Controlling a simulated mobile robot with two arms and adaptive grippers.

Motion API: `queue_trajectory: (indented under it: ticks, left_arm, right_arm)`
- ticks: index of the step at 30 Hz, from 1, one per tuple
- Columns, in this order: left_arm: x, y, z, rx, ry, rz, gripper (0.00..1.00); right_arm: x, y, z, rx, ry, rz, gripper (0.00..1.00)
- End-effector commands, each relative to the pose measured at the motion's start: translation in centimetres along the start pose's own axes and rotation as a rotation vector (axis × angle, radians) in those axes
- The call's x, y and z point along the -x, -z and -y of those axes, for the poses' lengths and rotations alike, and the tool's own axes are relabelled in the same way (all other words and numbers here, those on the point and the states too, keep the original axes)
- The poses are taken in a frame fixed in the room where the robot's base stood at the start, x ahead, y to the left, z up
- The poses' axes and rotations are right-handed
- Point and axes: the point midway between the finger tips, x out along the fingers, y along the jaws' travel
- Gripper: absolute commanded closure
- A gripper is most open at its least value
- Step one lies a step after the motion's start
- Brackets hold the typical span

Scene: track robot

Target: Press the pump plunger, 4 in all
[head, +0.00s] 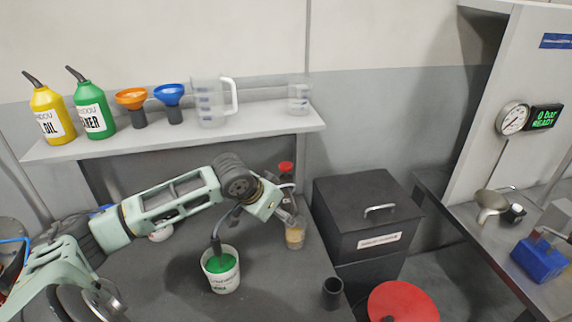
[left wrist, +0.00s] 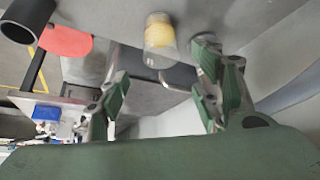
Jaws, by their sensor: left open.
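A dark upright container with a red top (head: 286,166) stands behind my left gripper, and the gripper and arm partly hide its body. I cannot tell for sure whether the red top is the pump plunger. A clear cup with amber contents (head: 295,236) stands just in front, and it also shows in the left wrist view (left wrist: 160,38). My left gripper (head: 289,214) is above and close to the cup. Its fingers are apart and empty in the left wrist view (left wrist: 165,92). A white tub (head: 222,280) with a green top and a dark curved spout stands left of the cup.
A black bin with a handle (head: 366,225) stands right of the bench. A dark open cylinder (head: 332,292) stands near the bench's right edge, with a red disc (head: 403,302) beyond. A shelf (head: 160,138) above holds bottles, funnels and jugs. A gauge (head: 513,118) is at right.

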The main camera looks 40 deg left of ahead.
Motion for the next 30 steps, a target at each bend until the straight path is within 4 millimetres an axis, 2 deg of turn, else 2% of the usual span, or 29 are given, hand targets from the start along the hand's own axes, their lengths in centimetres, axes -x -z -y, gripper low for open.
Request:
queue_trajectory:
  ticks: [2,19,30]
  left_arm:
    - [0.0,0.0,0.0,0.0,0.0,0.0,0.51]
    - [0.0,0.0,0.0,0.0,0.0,0.0,1.0]
    - [0.0,0.0,0.01,0.0,0.0,0.0,1.0]
  right_arm:
    - [0.0,0.0,-0.01,0.0,0.0,0.0,0.32]
    - [0.0,-0.01,-0.08,0.001,-0.001,0.0,0.32]
    - [0.0,-0.03,-0.24,0.001,-0.003,0.0,0.32]
